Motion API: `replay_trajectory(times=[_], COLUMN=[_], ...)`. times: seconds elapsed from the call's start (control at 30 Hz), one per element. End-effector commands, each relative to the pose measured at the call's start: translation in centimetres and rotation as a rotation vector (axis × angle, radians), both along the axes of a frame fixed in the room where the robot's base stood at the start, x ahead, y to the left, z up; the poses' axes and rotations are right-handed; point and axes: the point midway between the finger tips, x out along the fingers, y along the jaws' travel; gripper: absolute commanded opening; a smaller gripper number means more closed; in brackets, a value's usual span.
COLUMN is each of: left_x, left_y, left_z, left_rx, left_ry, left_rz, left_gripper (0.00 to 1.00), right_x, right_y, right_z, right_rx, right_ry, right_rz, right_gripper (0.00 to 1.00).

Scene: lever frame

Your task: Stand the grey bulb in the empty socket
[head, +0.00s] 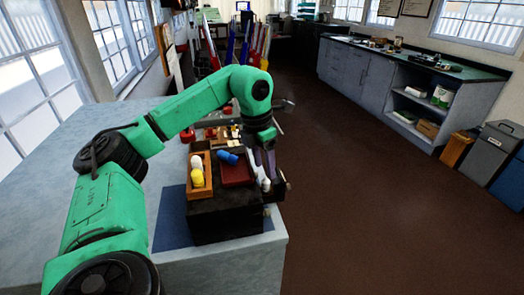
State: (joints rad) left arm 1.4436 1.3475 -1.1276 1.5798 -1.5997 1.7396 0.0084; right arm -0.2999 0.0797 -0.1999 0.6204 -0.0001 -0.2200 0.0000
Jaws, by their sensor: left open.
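My left gripper (264,176) reaches down at the right edge of a black box (224,225) on the pale table (235,268). Its dark fingers are open. A small light-grey rounded thing (266,185) shows at the fingertips; it may be the grey bulb, and I cannot tell whether the fingers touch it. An orange-brown wooden tray (209,187) on the box holds a white bulb (196,161) and a yellow bulb (197,177). Beside it a dark red tray (238,176) holds a blue bulb (228,157). I cannot make out the empty socket. My right gripper is out of view.
A dark blue mat (170,220) lies under and left of the box. Small red things (187,135) lie behind the trays, partly behind my arm. The table's right edge is close to the gripper, with open brown floor (380,210) beyond. The table's left side is bare.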

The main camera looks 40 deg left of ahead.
Motion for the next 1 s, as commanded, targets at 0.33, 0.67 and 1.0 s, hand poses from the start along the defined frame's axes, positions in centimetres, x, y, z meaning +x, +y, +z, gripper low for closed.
replay_trajectory(times=[0.33, 0.67, 1.0], left_x=[-1.0, -1.0, -1.0], left_y=[0.1, 0.2, 0.2], left_z=[6.6, 6.7, 6.7], left_rx=[-0.001, 0.0, 0.0], left_ry=[0.0, 0.001, 0.001], left_rz=[-0.003, -0.002, -0.002], left_gripper=[0.59, 0.59, 0.59], right_x=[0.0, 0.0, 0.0], right_y=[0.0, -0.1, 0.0], right_z=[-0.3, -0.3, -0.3], right_rx=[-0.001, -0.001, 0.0], right_ry=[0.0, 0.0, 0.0], right_rz=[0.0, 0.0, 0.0], right_gripper=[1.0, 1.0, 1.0])
